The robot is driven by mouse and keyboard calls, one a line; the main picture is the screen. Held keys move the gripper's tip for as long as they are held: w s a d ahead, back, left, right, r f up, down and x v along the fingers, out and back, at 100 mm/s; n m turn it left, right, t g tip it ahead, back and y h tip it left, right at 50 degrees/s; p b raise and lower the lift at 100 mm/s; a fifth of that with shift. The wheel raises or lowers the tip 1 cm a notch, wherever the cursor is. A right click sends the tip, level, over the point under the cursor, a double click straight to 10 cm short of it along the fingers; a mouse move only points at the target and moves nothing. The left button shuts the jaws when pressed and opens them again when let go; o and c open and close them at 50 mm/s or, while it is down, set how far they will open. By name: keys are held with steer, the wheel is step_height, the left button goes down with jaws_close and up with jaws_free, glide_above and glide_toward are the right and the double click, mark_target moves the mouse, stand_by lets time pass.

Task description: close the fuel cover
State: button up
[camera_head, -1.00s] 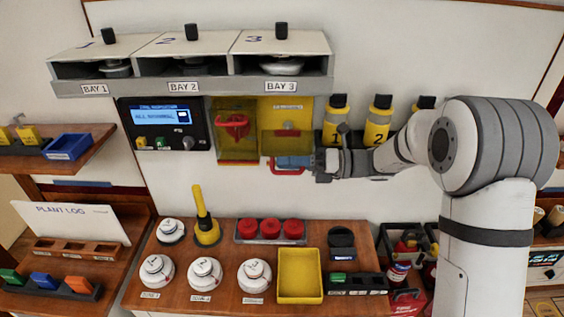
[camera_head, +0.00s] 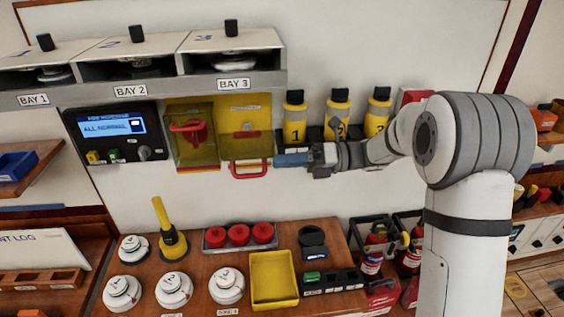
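Two yellow wall boxes hang under the bays. The left box (camera_head: 190,135) has a tinted see-through cover with a red shape at it. The right box (camera_head: 243,110) shows bare bright yellow and a grey knob above. A tinted cover panel (camera_head: 243,147) lies across its lower half, with a red handle (camera_head: 249,172) at the bottom edge. Its label is too small to read, so I cannot tell surely which is fuel. My gripper (camera_head: 291,160), with blue fingers, is just right of the right box, apart from the handle. Its finger gap is not clear.
Yellow numbered bottles (camera_head: 295,118) stand on the wall behind my gripper and arm. The bay shelf (camera_head: 160,92) juts out above the boxes. The bench (camera_head: 205,255) below holds white detectors, red buttons and a yellow tray (camera_head: 273,279). White wall between boxes and bench is clear.

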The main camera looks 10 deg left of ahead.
steer(key=p+v, duration=0.2)
steer(key=v, duration=0.7)
stand_by(0.7)
steer(key=shift+s, duration=0.1)
